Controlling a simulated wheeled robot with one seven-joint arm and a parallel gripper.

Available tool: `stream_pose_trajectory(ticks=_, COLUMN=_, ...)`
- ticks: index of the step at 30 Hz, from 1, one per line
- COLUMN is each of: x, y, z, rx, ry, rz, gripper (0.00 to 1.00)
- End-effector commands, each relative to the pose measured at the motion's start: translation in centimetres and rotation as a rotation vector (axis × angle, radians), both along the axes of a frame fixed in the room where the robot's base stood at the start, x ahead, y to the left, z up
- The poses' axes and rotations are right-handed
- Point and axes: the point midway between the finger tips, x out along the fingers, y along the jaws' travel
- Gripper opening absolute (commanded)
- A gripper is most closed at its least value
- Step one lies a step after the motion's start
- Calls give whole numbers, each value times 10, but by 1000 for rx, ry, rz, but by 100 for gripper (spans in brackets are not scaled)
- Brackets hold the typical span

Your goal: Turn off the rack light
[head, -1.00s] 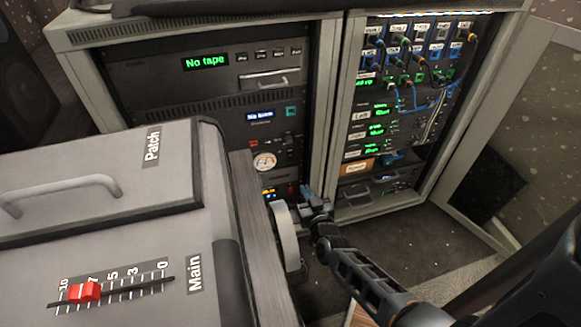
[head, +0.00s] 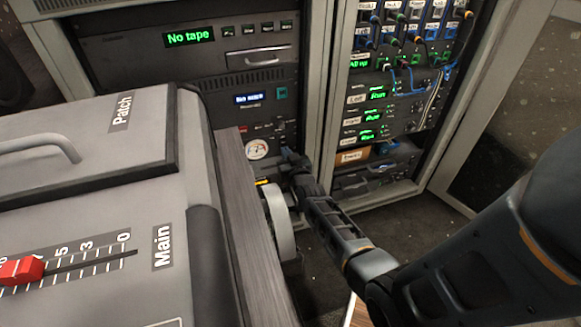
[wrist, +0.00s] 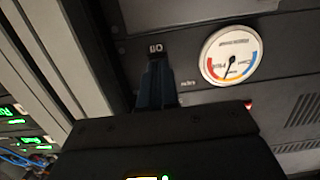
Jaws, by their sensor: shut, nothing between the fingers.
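The left rack (head: 313,90) and right rack (head: 435,165) stand side by side. No lit strip shows in the head view now, as the rack tops are cut off. My gripper (head: 290,157) is at the lower panel of the left rack, beside a round gauge (head: 257,149). In the wrist view its shut, bluish fingers (wrist: 155,65) point at a small dark rocker-like part with white marks (wrist: 155,48). The tips touch it or nearly so; I cannot tell which. The gauge also shows there (wrist: 230,56). Nothing is between the fingers.
A grey console with a red Main fader (head: 22,270) and a Patch lid (head: 90,140) fills the left foreground. Its wooden side (head: 250,220) and a grey curved part (head: 279,220) stand close to my arm. Cables (head: 440,80) hang on the right rack. Dark floor lies between.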

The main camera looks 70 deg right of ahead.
Motion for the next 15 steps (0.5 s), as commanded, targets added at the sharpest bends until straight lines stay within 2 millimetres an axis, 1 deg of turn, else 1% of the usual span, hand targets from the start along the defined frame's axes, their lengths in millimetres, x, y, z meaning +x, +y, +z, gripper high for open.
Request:
stream_pose_trajectory(ticks=5, x=5, y=-7, z=-1, rx=0, ry=0, rz=-1, gripper=0)
stream_pose_trajectory(ticks=15, x=5, y=-7, z=-1, rx=0, ry=0, rz=0, gripper=0)
